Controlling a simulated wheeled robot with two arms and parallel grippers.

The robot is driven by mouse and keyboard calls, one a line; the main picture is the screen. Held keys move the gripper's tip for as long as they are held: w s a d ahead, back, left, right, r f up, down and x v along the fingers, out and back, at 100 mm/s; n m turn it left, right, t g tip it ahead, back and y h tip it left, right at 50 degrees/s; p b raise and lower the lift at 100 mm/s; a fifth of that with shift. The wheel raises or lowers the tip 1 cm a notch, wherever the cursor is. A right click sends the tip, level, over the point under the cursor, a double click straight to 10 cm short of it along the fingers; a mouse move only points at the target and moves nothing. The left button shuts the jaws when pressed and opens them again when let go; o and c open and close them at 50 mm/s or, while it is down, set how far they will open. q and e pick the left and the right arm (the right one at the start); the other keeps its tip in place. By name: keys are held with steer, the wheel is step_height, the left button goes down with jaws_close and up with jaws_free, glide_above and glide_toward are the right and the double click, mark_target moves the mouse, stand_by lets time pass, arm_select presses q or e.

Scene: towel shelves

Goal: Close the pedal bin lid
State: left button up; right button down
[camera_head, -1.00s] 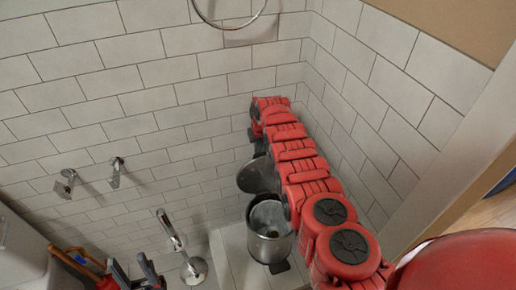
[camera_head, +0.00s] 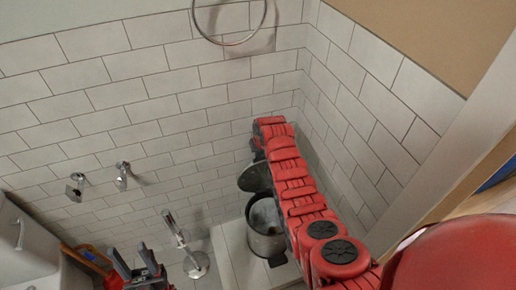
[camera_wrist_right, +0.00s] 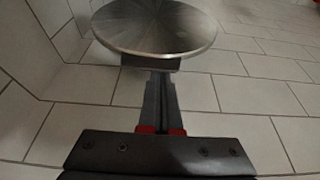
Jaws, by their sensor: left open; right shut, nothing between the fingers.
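The metal pedal bin (camera_head: 266,243) stands near the wall corner, its mouth uncovered. Its round lid (camera_head: 255,178) is raised, standing up at the back of the bin. In the right wrist view the lid (camera_wrist_right: 155,25) is a brushed metal disc just beyond my right gripper (camera_wrist_right: 160,80). That gripper is shut and empty, its tips close to the dark piece at the lid's edge; I cannot tell if they touch. In the head view my right arm hides part of the bin and its surroundings. My left gripper (camera_head: 138,270) is open and empty at the lower left, away from the bin.
A toilet brush stand (camera_head: 196,264) is left of the bin. Wall fittings (camera_head: 122,176) and a metal ring (camera_head: 228,38) are on the tiled wall. The right wall is close to my right arm.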

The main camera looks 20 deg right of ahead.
steer(key=shift+s+r+t+p, duration=0.15)
steer(key=shift+s+t+p, duration=0.35)
steer(key=shift+s+p, duration=1.55)
steer(key=s+f+t+b, duration=1)
steer(key=s+f+b, duration=0.25)
steer(key=s, duration=0.55)
steer(key=s+f+t+b, duration=0.4)
steer(key=f+t+b, duration=0.3)
steer(key=f+b, duration=0.5)
steer(key=b, duration=0.6)
steer(key=shift+s+d+f, duration=0.2)
steer(key=shift+d+f, duration=0.1)
steer(key=shift+f, duration=0.1)
steer(key=shift+s+f, duration=0.15)
